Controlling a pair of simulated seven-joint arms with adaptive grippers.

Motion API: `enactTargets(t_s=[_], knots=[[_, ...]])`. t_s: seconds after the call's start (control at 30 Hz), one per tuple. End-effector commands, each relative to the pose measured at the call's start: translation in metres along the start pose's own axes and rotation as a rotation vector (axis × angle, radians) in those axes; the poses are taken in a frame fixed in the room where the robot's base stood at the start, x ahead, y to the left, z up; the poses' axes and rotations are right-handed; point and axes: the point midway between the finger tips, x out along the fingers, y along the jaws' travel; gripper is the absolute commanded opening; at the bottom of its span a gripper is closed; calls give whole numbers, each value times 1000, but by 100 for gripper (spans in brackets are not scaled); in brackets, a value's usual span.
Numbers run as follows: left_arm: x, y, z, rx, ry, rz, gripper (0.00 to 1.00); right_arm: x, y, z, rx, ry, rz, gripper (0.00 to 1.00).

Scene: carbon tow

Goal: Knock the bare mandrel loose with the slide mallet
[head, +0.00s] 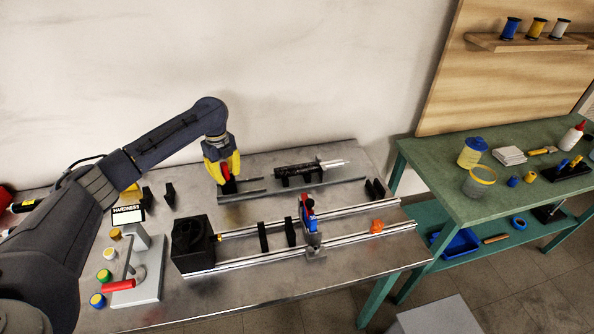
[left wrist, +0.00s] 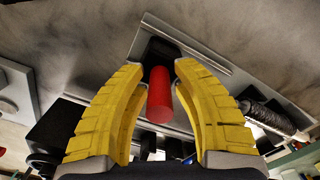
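The slide mallet's red handle (left wrist: 159,95) stands up from a black block (left wrist: 160,50) at the far left of a rail. My left gripper (head: 225,176) is over it from above, its two yellow fingers on either side of the handle. In the left wrist view (left wrist: 160,72) slim gaps seem to show between the fingertips and the red handle. The mandrel (head: 297,170) lies to the right on black supports, a dark cylinder with bright metal at its right end; its dark body also shows in the left wrist view (left wrist: 268,115). My right gripper is not in view.
In front, long metal rails (head: 350,252) carry a blue and red carriage (head: 308,214), with a black box (head: 192,243) at their left end. A green bench (head: 430,165) stands right.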

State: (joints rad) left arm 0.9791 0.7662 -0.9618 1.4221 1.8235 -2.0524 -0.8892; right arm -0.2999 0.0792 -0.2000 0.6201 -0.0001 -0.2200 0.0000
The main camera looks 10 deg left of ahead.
Motion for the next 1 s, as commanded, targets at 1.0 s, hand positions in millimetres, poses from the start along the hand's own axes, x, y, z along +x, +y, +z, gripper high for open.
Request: enactTargets(t_s=[1.0], knots=[[-50,0,0,2,-1,-1,43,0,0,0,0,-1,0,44]])
